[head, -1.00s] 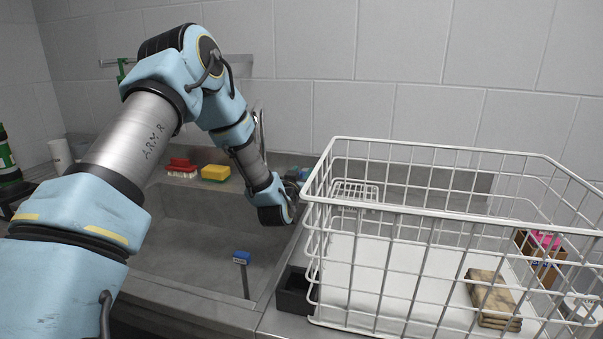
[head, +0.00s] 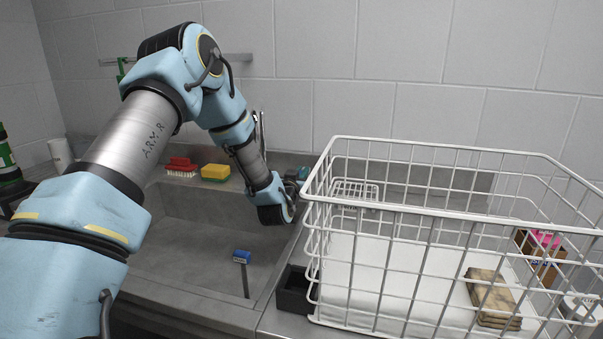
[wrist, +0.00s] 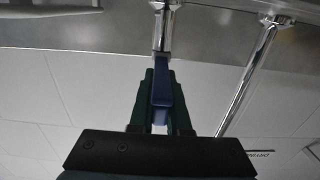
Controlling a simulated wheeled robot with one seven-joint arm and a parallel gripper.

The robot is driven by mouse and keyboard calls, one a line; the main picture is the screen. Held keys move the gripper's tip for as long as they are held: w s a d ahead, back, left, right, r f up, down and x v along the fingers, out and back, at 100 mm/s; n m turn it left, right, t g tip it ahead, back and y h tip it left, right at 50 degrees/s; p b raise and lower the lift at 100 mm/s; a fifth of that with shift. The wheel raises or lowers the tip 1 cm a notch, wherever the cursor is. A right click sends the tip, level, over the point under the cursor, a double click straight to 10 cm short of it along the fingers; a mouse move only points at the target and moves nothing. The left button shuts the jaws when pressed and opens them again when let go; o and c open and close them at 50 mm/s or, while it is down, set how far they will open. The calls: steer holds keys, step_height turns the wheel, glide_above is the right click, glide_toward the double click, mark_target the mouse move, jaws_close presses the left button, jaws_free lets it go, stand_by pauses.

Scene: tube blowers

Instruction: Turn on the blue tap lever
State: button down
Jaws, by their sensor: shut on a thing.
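The blue tap lever (wrist: 161,92) shows in the wrist view, on a chrome stem. The dark green fingers of my gripper (wrist: 162,76) lie on both sides of it and are shut on it. In the head view my gripper (head: 301,174) is low behind the sink's right end, by the basket's left corner. My wrist and the basket hide most of the tap and lever there.
The white wire basket (head: 440,206) stands close on the right. A red brush (head: 181,166) and a yellow sponge (head: 215,172) lie on the sink's back ledge. A blue-headed tool (head: 242,257) stands in the grey sink (head: 195,255). A chrome pipe (wrist: 246,80) runs beside my gripper.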

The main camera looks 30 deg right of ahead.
steer(key=shift+f+b, duration=0.1)
steer(key=shift+b, duration=0.2)
stand_by(0.4)
steer(key=m+g+h+b, duration=0.1)
steer(key=b, duration=0.2)
steer(key=shift+w+a+f+m+g+h+b, duration=0.15)
steer(key=shift+w+a+m+g+h+b, duration=0.2)
steer(key=shift+w+m+g+h, duration=0.05)
steer(key=shift+w+a+r+m+g+h+b, duration=0.1)
steer(key=shift+r+m+g+h+b, duration=0.05)
steer(key=shift+m+g+h+b, duration=0.4)
steer(key=shift+w+r+m+g+h+b, duration=0.15)
steer(key=shift+m+g+h+b, duration=0.15)
steer(key=shift+g, duration=0.35)
steer(key=shift+s, duration=0.1)
steer(key=c, duration=0.9)
jaws_free()
steer(key=b+v, duration=0.2)
steer(key=v, duration=0.8)
steer(key=shift+s+a+b, duration=0.2)
steer(key=shift+a+b, duration=0.15)
steer(key=shift+b, duration=0.05)
